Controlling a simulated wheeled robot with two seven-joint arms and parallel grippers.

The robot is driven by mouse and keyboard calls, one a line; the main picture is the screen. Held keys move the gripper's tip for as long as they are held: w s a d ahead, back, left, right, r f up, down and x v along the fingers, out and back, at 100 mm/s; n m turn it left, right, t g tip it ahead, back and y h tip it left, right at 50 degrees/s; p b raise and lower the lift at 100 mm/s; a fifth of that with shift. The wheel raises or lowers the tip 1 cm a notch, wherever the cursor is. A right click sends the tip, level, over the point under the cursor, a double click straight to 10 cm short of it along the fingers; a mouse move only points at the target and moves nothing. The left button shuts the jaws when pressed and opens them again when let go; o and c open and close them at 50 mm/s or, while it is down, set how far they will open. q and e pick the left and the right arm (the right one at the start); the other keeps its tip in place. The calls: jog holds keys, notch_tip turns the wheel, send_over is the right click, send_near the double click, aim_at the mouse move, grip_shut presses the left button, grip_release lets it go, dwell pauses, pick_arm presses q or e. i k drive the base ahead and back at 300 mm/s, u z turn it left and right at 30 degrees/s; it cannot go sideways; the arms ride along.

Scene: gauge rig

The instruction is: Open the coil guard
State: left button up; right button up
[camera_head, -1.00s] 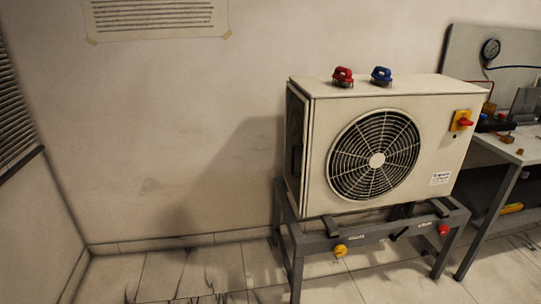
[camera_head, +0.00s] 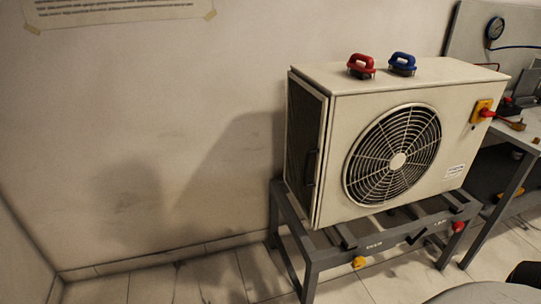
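The coil guard (camera_head: 303,150) is a dark mesh panel in a light frame on the left end of the beige outdoor unit (camera_head: 342,150). It looks closed, flush with the unit's end. A dark upright handle (camera_head: 310,168) sits on the guard near its front edge. Neither of my grippers can be made out in the head view. A grey rounded shape and a dark piece show at the bottom right corner, too cut off to tell what they are.
Red (camera_head: 361,66) and blue (camera_head: 402,63) handled pieces sit on top. A workbench (camera_head: 524,138) stands at the right. The floor left of the unit is clear.

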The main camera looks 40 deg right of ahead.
aim_at(310, 219)
jog(key=z, duration=0.5)
jog(key=i, duration=0.95)
jog(key=z, duration=0.9)
